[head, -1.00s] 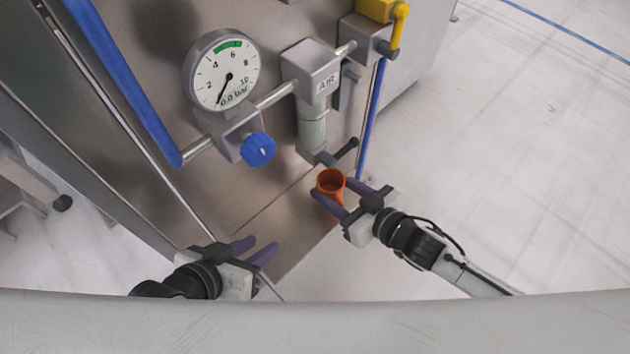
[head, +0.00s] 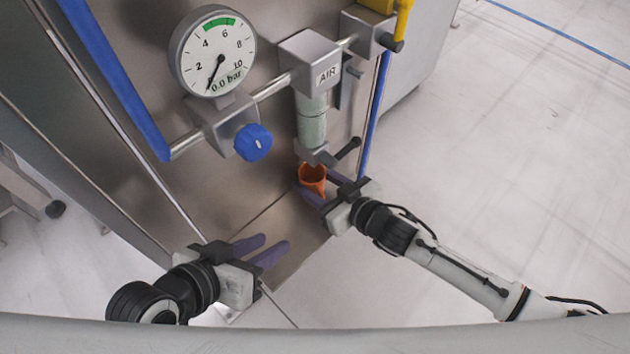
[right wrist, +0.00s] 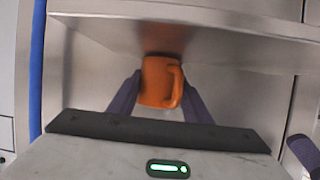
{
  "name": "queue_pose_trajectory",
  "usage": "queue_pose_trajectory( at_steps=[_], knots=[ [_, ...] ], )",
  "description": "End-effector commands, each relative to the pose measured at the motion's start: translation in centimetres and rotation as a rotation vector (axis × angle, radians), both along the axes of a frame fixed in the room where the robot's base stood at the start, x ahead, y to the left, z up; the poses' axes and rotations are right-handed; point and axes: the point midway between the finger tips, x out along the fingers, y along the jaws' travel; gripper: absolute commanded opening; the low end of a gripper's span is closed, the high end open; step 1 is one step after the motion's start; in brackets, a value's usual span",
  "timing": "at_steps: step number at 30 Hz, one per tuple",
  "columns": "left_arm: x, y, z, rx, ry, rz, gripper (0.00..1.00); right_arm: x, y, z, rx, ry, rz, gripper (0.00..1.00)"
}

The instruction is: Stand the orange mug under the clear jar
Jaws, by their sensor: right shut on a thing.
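My right gripper (head: 325,190) is shut on the orange mug (head: 313,179), with its purple fingers on either side of it. The mug is just below the clear jar (head: 312,124), which hangs under the block marked AIR. In the head view the jar's lower fitting overlaps the mug's far rim. In the right wrist view the mug (right wrist: 161,82) sits between the fingers with its handle toward the right. Whether its base touches a surface is hidden. My left gripper (head: 264,249) is open and empty, low at the left.
A pressure gauge (head: 214,52) reads 0.0 bar, with a blue knob (head: 253,143) below it. A small dark-handled valve (head: 347,149) sticks out beside the jar's bottom. A yellow valve handle (head: 402,22) is at upper right. A blue pipe (head: 374,115) runs down right of the jar.

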Motion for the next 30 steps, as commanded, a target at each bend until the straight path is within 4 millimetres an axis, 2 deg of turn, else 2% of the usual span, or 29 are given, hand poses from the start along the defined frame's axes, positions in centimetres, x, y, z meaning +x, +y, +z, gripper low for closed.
queue_pose_trajectory(
  at_steps=[2,3,6,18,23,30],
  knots=[
    [0.0,-0.1,0.0,-0.005,-0.002,0.0,0.31,0.0,0.0,-0.3,0.001,0.001,0.0,0.22],
    [0.0,-0.1,0.1,-0.006,-0.004,0.0,0.31,0.0,0.0,-0.4,0.001,0.001,0.0,0.46],
    [0.0,-0.1,0.1,-0.006,-0.004,0.0,0.31,0.0,0.0,-0.3,0.001,0.001,0.0,0.63],
    [0.0,0.1,0.4,0.002,-0.004,0.001,0.31,-0.2,-0.3,0.3,-0.001,0.002,-0.001,0.64],
    [-0.2,0.6,0.5,0.035,0.017,0.0,0.31,-2.2,-1.9,1.5,-0.002,0.004,0.0,0.64],
    [-0.8,2.0,-1.3,0.098,0.064,0.02,0.31,-5.9,-5.1,3.4,-0.001,0.004,-0.001,0.64]
  ],
)
